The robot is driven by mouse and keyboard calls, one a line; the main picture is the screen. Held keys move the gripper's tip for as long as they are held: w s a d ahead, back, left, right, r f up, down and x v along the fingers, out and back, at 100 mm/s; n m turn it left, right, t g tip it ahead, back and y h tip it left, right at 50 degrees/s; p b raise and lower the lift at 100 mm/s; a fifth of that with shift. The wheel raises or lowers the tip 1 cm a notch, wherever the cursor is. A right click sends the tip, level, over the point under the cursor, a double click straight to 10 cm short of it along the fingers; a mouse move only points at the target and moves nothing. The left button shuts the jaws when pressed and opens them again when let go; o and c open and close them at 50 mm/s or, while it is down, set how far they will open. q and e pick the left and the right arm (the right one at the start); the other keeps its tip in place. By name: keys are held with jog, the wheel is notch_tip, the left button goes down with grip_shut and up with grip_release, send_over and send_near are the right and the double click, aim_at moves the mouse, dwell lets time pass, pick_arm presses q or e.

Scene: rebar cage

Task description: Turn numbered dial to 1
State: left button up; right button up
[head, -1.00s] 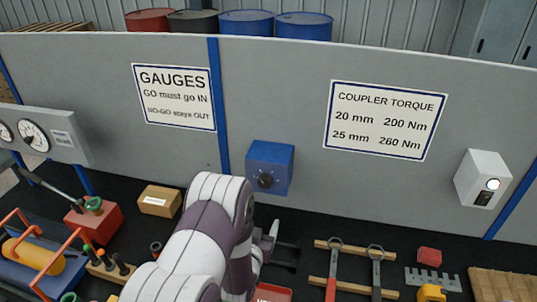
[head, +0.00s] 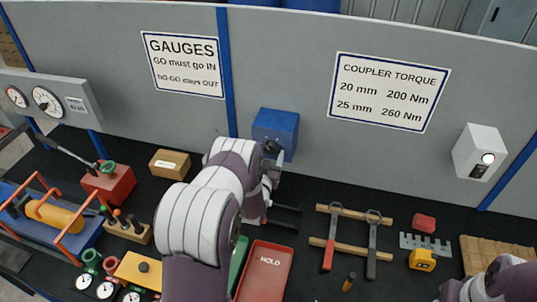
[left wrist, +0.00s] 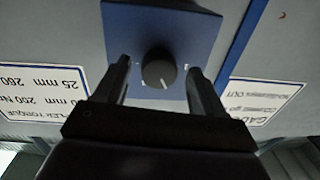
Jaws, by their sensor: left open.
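The dial is a dark round knob (head: 270,147) on the front of a blue box (head: 276,124) mounted on the grey panel. In the left wrist view the knob (left wrist: 159,69) is near the centre of the blue face, with a pale pointer line towards its lower right and small pale marks around it. The numbers are not legible. My left gripper (left wrist: 160,68) is open, its two dark fingers on either side of the knob with gaps between. In the head view my left gripper (head: 268,172) is just below the box, partly hidden by my forearm.
A red tray (head: 264,272), wrenches on wooden strips (head: 350,243), a cardboard box (head: 169,164) and a red block with a green ring (head: 108,184) lie on the black bench below. A white box with a light (head: 480,152) is on the panel at right.

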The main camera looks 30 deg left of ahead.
pick_arm(q)
jog(key=c, duration=1.1)
jog(key=shift+o, duration=0.2)
jog(key=shift+f, duration=0.1)
jog(key=shift+f+n+b, duration=0.1)
jog(key=shift+n+b, duration=0.6)
jog(key=shift+n, duration=0.2)
jog(key=n+b, duration=0.2)
jog(key=n, duration=0.2)
jog(key=shift+d+b, duration=0.1)
jog(key=shift+b, duration=0.2)
jog(key=n+b, duration=0.1)
jog(key=n, duration=0.1)
jog(key=shift+n, duration=0.4)
jog(key=shift+r+n+h+b, duration=0.15)
jog(key=shift+n+b, duration=0.35)
jog(key=shift+n, duration=0.25)
jog(key=shift+r+n+h+b, duration=0.15)
jog(key=shift+n+b, duration=0.3)
jog(key=shift+n, duration=0.3)
